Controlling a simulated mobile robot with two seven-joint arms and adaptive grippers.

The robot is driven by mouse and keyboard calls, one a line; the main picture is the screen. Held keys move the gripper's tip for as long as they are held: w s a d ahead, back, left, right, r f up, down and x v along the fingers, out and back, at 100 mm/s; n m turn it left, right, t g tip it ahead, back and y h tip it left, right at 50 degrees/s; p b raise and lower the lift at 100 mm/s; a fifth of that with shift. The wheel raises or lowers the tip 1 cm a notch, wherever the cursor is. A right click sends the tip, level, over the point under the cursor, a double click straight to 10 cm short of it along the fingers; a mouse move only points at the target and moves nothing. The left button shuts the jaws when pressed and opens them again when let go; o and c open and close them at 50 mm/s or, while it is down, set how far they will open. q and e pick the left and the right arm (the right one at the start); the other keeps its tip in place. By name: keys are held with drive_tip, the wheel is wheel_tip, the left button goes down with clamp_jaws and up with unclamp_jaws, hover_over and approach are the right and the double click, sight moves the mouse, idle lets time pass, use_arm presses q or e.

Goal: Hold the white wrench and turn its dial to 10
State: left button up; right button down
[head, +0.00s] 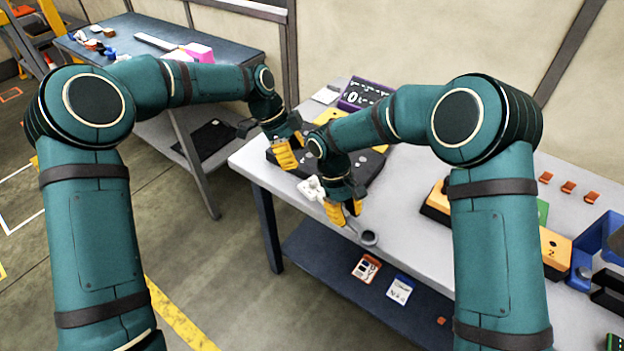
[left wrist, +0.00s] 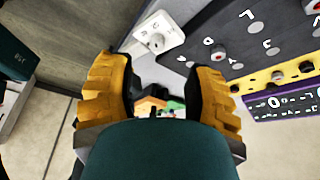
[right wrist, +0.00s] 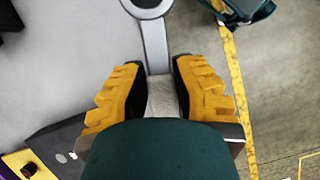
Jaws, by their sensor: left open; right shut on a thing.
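The white wrench lies low over the table's front edge in the head view, with a pale block-like end (head: 312,188) at left and a grey ring end (head: 368,238) at right. My right gripper (head: 345,212) is shut on its handle between these ends. In the right wrist view the grey shaft (right wrist: 156,48) runs up from between the fingers to the ring. My left gripper (head: 287,157) is open and empty, up and left of the block end. The left wrist view shows that end with a round dial (left wrist: 157,42), apart from the fingers. Its setting is too small to read.
A dark board with knobs (head: 372,165) and a purple panel (head: 364,93) lie behind the grippers on the grey table (head: 408,205). An orange box (head: 556,252) and blue bin (head: 590,262) are at right. A lower shelf holds cards (head: 400,290).

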sight(312, 181)
use_arm(q)
drive_tip(key=shift+m, duration=0.8)
drive_tip(key=x, duration=0.4)
drive_tip(key=d+x, duration=0.1)
drive_tip(key=x, duration=0.4)
drive_tip(key=shift+s+r, duration=0.15)
drive_tip(key=shift+s, duration=0.05)
clamp_jaws()
